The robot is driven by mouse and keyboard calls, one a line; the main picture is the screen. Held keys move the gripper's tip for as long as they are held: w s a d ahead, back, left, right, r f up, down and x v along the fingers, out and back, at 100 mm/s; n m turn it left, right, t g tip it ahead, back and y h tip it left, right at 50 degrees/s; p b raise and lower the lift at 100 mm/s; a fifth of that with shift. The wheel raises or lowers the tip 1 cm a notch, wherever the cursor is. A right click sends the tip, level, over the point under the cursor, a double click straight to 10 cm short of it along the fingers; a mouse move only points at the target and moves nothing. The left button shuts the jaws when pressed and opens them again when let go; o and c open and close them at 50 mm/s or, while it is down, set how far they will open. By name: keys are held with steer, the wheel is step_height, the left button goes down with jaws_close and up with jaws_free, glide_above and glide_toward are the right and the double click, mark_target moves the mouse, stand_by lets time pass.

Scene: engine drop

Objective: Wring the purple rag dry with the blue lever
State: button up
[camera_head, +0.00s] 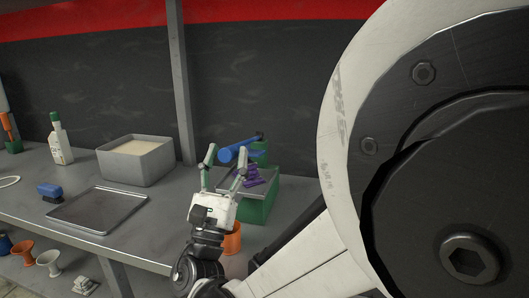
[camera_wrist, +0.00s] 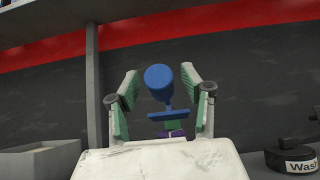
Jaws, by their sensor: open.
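The blue lever (camera_head: 241,149) belongs to a green wringer (camera_head: 259,209) on the bench and sticks out to the left at its top. The purple rag (camera_head: 257,177) lies crumpled on the wringer, below the lever. My gripper (camera_head: 226,154) is open, with its fingers pointing at the lever. In the wrist view, the lever's round blue end (camera_wrist: 159,77) shows between my two open fingers (camera_wrist: 160,82), with no clear contact. A small strip of the purple rag (camera_wrist: 171,133) shows below it. Much of the rag is hidden there.
A grey basin (camera_head: 137,160) with pale contents, a shallow metal tray (camera_head: 98,209), a blue brush (camera_head: 49,191) and a white bottle (camera_head: 60,142) stand left on the bench. An orange cup (camera_head: 232,238) is close beside my gripper. A dark container marked "Wash" (camera_wrist: 291,156) is at right in the wrist view.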

steer(key=v, duration=1.1)
steer(key=shift+s, duration=0.1)
